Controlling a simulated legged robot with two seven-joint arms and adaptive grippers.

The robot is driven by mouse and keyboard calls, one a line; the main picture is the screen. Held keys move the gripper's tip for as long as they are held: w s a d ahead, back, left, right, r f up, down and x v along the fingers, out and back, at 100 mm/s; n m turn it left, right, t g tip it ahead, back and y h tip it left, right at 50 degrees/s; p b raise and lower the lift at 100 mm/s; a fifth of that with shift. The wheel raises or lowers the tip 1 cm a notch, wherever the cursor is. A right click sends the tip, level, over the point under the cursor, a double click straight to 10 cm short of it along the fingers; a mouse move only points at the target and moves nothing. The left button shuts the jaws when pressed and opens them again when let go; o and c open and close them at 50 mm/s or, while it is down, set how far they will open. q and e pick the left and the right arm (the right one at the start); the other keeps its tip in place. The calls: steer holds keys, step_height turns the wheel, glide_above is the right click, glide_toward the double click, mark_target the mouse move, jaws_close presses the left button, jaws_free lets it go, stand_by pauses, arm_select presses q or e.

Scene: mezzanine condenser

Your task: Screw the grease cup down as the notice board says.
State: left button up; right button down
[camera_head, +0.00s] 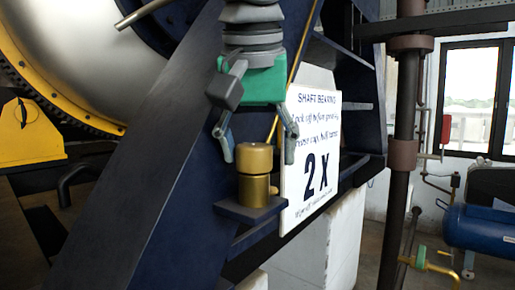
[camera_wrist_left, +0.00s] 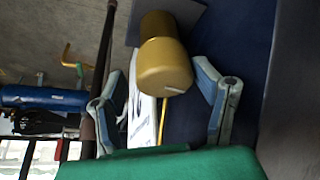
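The brass grease cup (camera_head: 255,174) stands upright on a small dark shelf (camera_head: 250,208) fixed to the blue frame. In the left wrist view the cup (camera_wrist_left: 165,66) shows its round cap with a short pale line on the top. My left gripper (camera_head: 257,143) points down just above the cup. Its two fingers are spread wide, one on each side, and hold nothing; no contact with the cup shows. The white notice board (camera_head: 327,165) is behind the cup; it reads "SHAFT BEARING" and a large "2 X", with smaller handwriting only partly legible. My right gripper is out of view.
A slanted dark blue beam (camera_head: 150,165) runs close to the left of the cup. A large metal drum with a yellow rim (camera_head: 75,110) is at the far left. A brown vertical pipe (camera_head: 398,190) and a blue tank (camera_head: 478,233) stand at the right.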

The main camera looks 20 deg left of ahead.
arm_select(q)
steer(key=shift+a, duration=0.2)
stand_by(0.3)
steer(key=v, duration=0.8)
